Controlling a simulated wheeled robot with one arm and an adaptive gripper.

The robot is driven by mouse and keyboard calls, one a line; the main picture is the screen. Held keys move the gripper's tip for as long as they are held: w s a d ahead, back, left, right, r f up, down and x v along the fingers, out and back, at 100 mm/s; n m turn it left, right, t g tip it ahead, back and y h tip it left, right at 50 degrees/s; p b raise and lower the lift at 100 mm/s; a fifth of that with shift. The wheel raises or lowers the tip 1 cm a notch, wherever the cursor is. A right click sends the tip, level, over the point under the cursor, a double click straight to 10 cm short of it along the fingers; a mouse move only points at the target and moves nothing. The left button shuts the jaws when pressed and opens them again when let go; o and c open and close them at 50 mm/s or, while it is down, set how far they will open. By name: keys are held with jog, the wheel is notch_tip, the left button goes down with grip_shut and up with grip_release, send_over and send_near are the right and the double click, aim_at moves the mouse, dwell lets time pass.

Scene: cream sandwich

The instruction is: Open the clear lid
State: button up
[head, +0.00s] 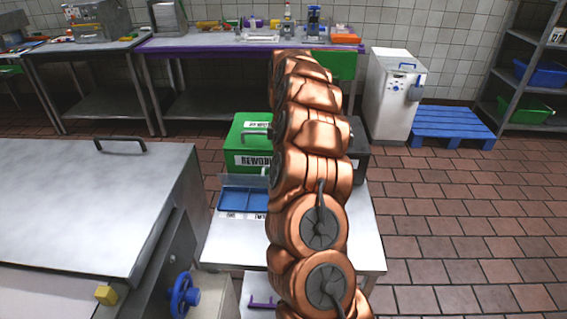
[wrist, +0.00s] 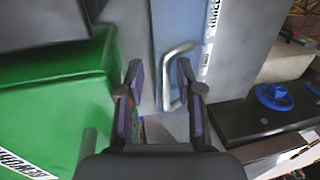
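The clear lid (wrist: 185,25) looks like a see-through blue-grey panel over a blue tray in the wrist view. A pale grey bar handle (wrist: 174,73) stands on it. In the head view the blue tray (head: 240,199) sits on the small steel table, partly behind my arm. My gripper (wrist: 159,68) is open, its two dark fingers on either side of the handle. The handle is nearer the right finger; whether they touch is unclear. The head view hides my gripper behind my arm.
A green box (head: 243,158) labelled REWORK stands close beside the lid; it fills the left of the wrist view (wrist: 55,100). A dark box (head: 358,160) is partly behind my arm. A steel chest (head: 80,200) with a blue valve wheel (head: 183,295) stands at left.

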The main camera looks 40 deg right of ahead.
notch_tip(320, 180, up, 7)
jog(key=w+d, duration=0.1)
jog(key=shift+r, duration=0.15)
dwell(0.4)
jog(key=shift+c, duration=0.2)
